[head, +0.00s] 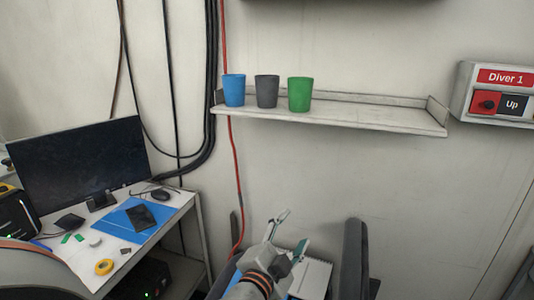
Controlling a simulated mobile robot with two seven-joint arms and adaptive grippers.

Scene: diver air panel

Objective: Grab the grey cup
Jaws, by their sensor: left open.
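The grey cup (267,91) stands upright on a white wall shelf (375,117), between a blue cup (234,90) and a green cup (300,94). My left gripper (294,228) shows at the lower middle of the head view. It is open, with nothing seen between its fingers. It is well below the shelf and apart from the cups. My right gripper is not in the head view.
Right of the green cup the shelf is bare. Cables and a red hose (236,180) run down the wall at the shelf's left end. A desk with a monitor (80,165) stands at left. A dark chair (354,260) is behind my left gripper. A Diver 1 panel (505,92) is at right.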

